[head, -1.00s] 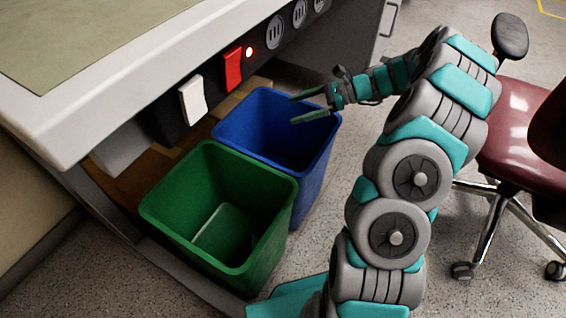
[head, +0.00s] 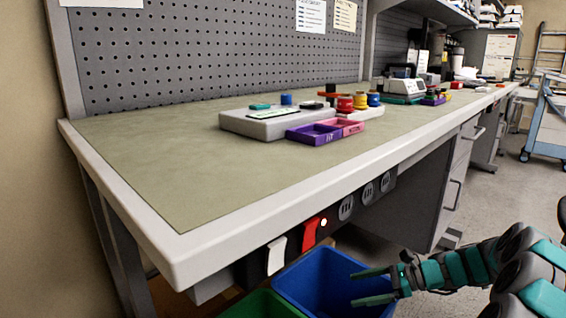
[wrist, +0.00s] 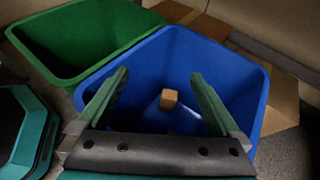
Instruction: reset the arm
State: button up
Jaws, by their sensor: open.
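My gripper (head: 372,286) is open and empty at the lower right of the head view, over the blue bin (head: 318,280). In the wrist view my gripper (wrist: 160,95) has its two green fingers spread over the blue bin (wrist: 250,85). A small tan block (wrist: 169,99) lies inside that bin, seen between the fingers. My arm reaches in from the lower right of the head view.
The green bin (head: 262,305) stands left of the blue one. The workbench (head: 150,225) rises above, with a red switch (head: 310,232) on its front. A grey device (head: 270,122) and a purple tray (head: 314,133) lie on top. Open floor (head: 500,212) is at right.

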jog(key=s+a+r+n+g+h+p, duration=0.1)
jog(key=s+a+r+n+g+h, duration=0.1)
jog(key=s+a+r+n, duration=0.3)
jog(key=s+a+r+n+g+h+p, duration=0.1)
jog(key=s+a+r+n, duration=0.15)
jog(key=s, duration=0.45)
jog(key=s+a+r+n+g+h+p, duration=0.1)
jog(key=s+a+r+n+g+h, duration=0.15)
jog(key=s+a, duration=0.3)
jog(key=s+d+r+n+h+p, duration=0.1)
jog(key=s+d+n+h, duration=0.2)
jog(key=s, duration=0.7)
jog(key=s+d+r+n+h+p, duration=0.1)
jog(key=s+d+n+h+p, duration=0.1)
jog(key=s+d+n+h, duration=0.2)
jog(key=shift+s+d+r+n+t, duration=0.35)
jog(key=shift+s+n, duration=1.15)
jog(key=shift+s, duration=2.25)
jog(key=shift+a+h, duration=0.15)
jog(key=shift+h, duration=0.1)
